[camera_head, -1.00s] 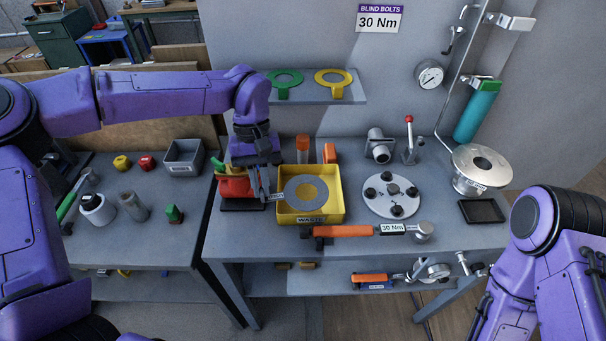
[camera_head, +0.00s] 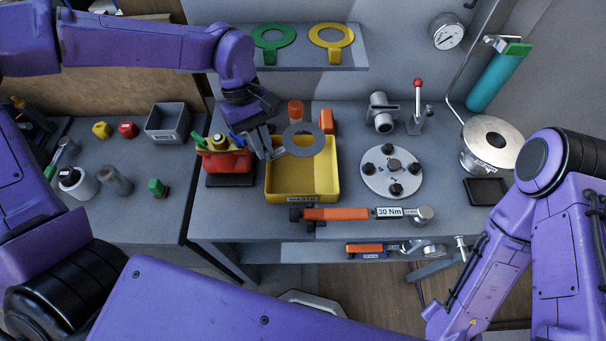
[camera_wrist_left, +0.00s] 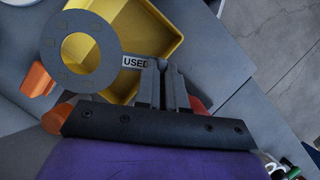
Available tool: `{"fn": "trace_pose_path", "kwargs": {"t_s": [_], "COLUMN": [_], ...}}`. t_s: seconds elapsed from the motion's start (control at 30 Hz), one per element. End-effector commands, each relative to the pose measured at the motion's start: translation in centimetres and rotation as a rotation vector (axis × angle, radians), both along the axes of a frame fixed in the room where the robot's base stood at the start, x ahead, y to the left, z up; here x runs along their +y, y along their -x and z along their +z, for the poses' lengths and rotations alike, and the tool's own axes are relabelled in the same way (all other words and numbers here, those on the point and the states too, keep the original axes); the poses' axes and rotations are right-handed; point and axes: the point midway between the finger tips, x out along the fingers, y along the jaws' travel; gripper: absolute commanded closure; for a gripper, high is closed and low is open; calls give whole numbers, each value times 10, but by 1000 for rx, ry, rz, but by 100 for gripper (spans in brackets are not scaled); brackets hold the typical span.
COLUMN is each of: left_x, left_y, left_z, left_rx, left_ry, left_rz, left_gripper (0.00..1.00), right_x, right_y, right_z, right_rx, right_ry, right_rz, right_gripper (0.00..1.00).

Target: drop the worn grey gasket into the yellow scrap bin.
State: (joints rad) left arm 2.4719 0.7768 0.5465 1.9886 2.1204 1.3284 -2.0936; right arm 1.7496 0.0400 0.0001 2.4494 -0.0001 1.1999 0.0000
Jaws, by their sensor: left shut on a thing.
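The worn grey gasket (camera_head: 320,143) is a flat ring with a tab marked "USED". My left gripper (camera_head: 276,153) is shut on that tab. In the head view the ring overlaps the back edge of the yellow scrap bin (camera_head: 300,180), which is labelled "WASTE". The wrist view shows the gasket (camera_wrist_left: 110,48) partly across one side of the bin (camera_wrist_left: 158,32), with the fingers (camera_wrist_left: 161,68) on its tab. The ring looks held above the bin; its exact height is unclear. The visible bin floor looks empty. My right gripper is out of view.
A red caddy (camera_head: 228,162) stands close left of the bin. A torque wrench (camera_head: 345,214) lies in front. Orange items (camera_head: 327,121) stand behind, and a bolted flange (camera_head: 392,172) is to the right. Green (camera_head: 273,37) and yellow (camera_head: 331,37) rings sit on the shelf above.

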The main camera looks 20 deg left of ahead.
Motion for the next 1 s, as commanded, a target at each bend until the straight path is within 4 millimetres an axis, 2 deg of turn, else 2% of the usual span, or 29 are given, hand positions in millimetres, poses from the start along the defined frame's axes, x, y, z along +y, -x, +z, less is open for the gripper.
{"fn": "trace_pose_path", "kwargs": {"t_s": [0.03,0.23,0.3,0.33,0.37,0.7,0.77,1.0], "left_x": [-1,-1,-1,-1,-1,1,3,20], "left_y": [0,0,0,0,0,-3,-6,-22], "left_z": [-4,-2,-2,-2,-2,4,12,64], "left_rx": [-1,-2,-2,-2,-2,-4,-7,-5], "left_ry": [0,0,0,0,0,1,1,2], "left_rz": [-2,-3,-3,-3,-4,-4,-4,-1], "left_gripper": [100,100,74,64,61,61,61,61], "right_x": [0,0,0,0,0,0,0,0], "right_y": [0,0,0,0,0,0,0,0], "right_z": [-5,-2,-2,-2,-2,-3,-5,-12], "right_rx": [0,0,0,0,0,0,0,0], "right_ry": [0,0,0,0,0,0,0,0], "right_rz": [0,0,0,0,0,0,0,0], "right_gripper": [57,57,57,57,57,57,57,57]}}
